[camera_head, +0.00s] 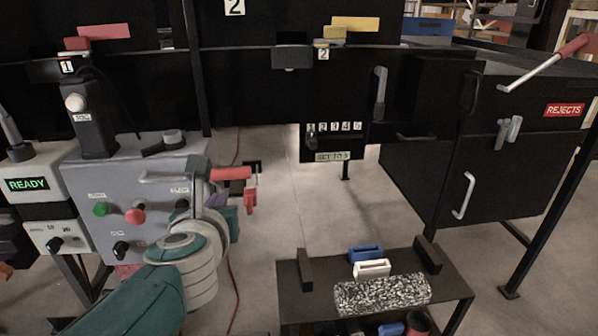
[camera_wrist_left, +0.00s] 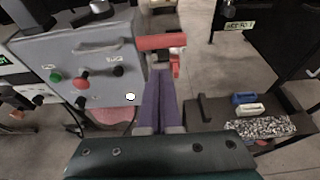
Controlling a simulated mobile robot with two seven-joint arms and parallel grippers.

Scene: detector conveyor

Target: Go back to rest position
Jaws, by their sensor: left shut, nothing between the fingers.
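My left arm (camera_head: 165,285) reaches in from the bottom left in the head view. Its wrist hides most of my left gripper (camera_head: 228,208), which is beside the right edge of the grey control panel (camera_head: 150,170). In the left wrist view the purple fingers (camera_wrist_left: 159,75) are closed together with nothing between them. A red handle (camera_wrist_left: 161,42) lies just beyond the fingertips in that view; it also shows in the head view (camera_head: 230,173). I cannot tell whether the fingertips touch it. My right gripper is not in view.
The panel carries a green button (camera_head: 101,209), a red button (camera_head: 135,216) and black knobs. A low dark table (camera_head: 300,315) at right holds a speckled block (camera_head: 382,294), a white piece (camera_head: 372,268) and a blue piece (camera_head: 365,253). A black rejects bin (camera_head: 500,160) stands behind. Floor between is clear.

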